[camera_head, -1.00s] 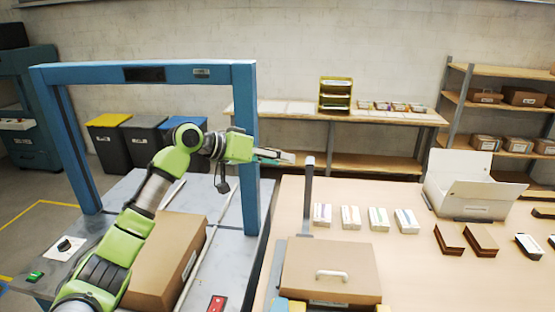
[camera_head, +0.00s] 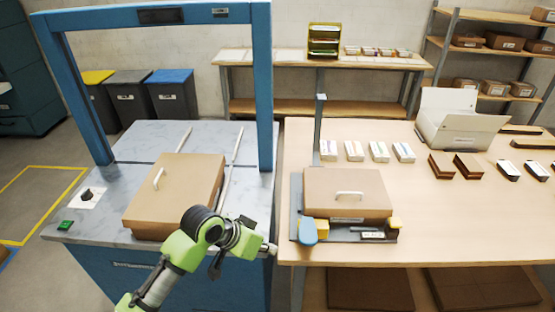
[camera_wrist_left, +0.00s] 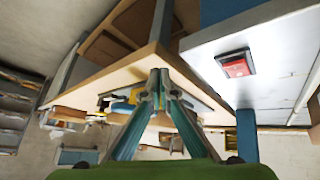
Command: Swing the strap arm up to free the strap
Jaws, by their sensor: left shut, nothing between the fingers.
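I cannot tell for sure which part is the strap arm, and no strap can be made out. On the wooden table, a cardboard box (camera_head: 345,185) with a white handle sits on a dark base (camera_head: 345,235). A blue rounded lever end (camera_head: 308,230) and a yellow block (camera_head: 322,228) are at the base's front left. My left gripper (camera_head: 270,249) is shut and empty, left of the blue lever end and apart from it, by the gap between machine and table. In the left wrist view its fingertips (camera_wrist_left: 160,78) meet, with blue and yellow parts partly hidden behind them.
A blue arch machine (camera_head: 264,100) stands left, with a closed cardboard box (camera_head: 175,195) on its top. A red switch (camera_wrist_left: 237,64) is close in the wrist view. A grey post (camera_head: 317,125), small cartons (camera_head: 354,151) and a white open box (camera_head: 460,120) are on the table (camera_head: 450,225).

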